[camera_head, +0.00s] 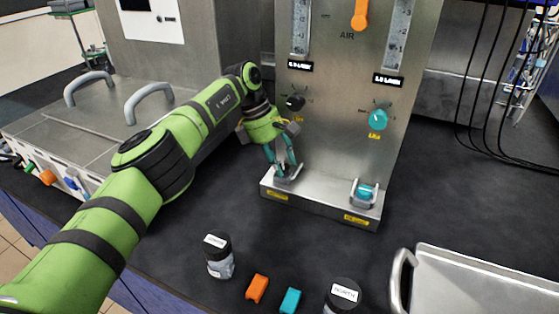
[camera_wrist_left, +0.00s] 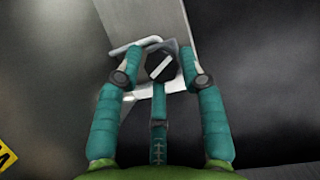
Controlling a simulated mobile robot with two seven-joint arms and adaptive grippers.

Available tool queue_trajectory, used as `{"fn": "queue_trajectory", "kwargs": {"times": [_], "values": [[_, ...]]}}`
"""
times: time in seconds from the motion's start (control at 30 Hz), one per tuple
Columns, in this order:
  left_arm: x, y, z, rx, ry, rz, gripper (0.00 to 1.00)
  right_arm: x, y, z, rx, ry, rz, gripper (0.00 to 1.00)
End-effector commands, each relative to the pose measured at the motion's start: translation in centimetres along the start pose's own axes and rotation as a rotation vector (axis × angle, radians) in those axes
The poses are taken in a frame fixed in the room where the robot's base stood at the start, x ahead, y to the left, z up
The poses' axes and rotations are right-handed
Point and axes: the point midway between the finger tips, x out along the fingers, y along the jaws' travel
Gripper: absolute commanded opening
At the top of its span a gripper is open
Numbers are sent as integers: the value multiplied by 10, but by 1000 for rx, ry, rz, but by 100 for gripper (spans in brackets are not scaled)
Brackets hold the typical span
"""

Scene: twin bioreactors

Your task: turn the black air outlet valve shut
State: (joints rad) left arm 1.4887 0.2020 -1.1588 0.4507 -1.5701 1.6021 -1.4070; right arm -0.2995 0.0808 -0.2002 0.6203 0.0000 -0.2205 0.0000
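The black air outlet valve (camera_wrist_left: 161,64) is a dark round knob with a white pointer line that slants in the left wrist view. It sits on the left part of the metal foot (camera_head: 323,203) below the air panel, inside a small metal guard (camera_wrist_left: 124,49). In the head view my gripper mostly hides it. My left gripper (camera_head: 284,166) points down at it. In the left wrist view its teal fingers (camera_wrist_left: 162,75) stand open around the knob, with small gaps at both sides; whether the middle finger touches it I cannot tell. My right gripper is not in view.
A teal valve (camera_head: 365,191) in its own guard sits at the foot's right. A black knob (camera_head: 295,102) and teal knob (camera_head: 381,115) are on the panel above. Labelled jars (camera_head: 218,256), an orange block (camera_head: 257,288) and a teal block (camera_head: 290,301) stand in front. A metal tray (camera_head: 470,280) is at right.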

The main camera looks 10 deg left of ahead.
Motion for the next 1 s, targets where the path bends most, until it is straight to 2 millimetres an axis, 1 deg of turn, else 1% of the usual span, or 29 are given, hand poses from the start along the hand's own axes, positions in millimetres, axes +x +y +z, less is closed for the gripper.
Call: {"fn": "queue_trajectory", "kwargs": {"times": [0.37,0.57,0.8,1.0], "values": [[1,0,-1,-5,4,0,54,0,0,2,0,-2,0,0],[2,-1,-2,-49,5,17,54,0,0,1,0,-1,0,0],[1,-2,-3,-187,6,75,54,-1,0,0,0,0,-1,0],[0,-4,-1,-354,8,145,54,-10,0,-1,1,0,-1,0]]}}
